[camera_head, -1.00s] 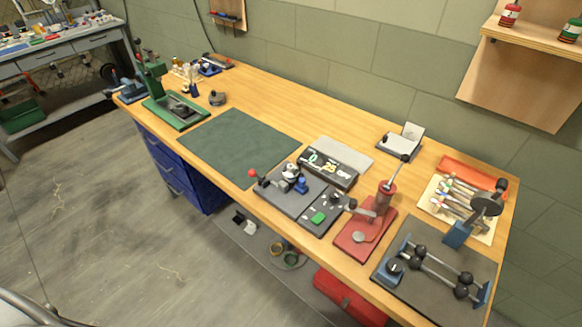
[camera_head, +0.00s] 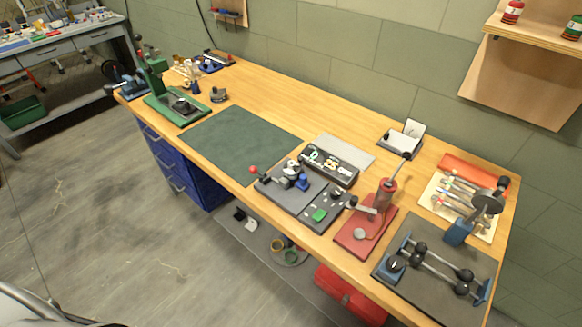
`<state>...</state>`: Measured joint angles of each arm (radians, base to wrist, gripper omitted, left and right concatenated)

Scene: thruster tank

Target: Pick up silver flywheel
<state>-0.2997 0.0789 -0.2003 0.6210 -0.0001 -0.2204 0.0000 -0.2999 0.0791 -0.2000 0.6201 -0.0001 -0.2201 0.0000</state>
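I cannot tell for sure which thing is the silver flywheel. A grey disc (camera_head: 488,202) stands on edge at the right end of the workbench, by a blue block (camera_head: 459,232). A small round grey piece (camera_head: 218,95) sits on the wood at the far left, beside the green press. A small pale round piece (camera_head: 360,234) lies on the red base plate. Neither of my grippers is in view.
The wooden workbench (camera_head: 290,92) carries a green mat (camera_head: 240,142), a green press (camera_head: 153,82), a red lever press (camera_head: 385,195) and a dark plate with rods and black balls (camera_head: 420,290). A wall shelf (camera_head: 530,42) hangs at right. The bench's back middle is clear.

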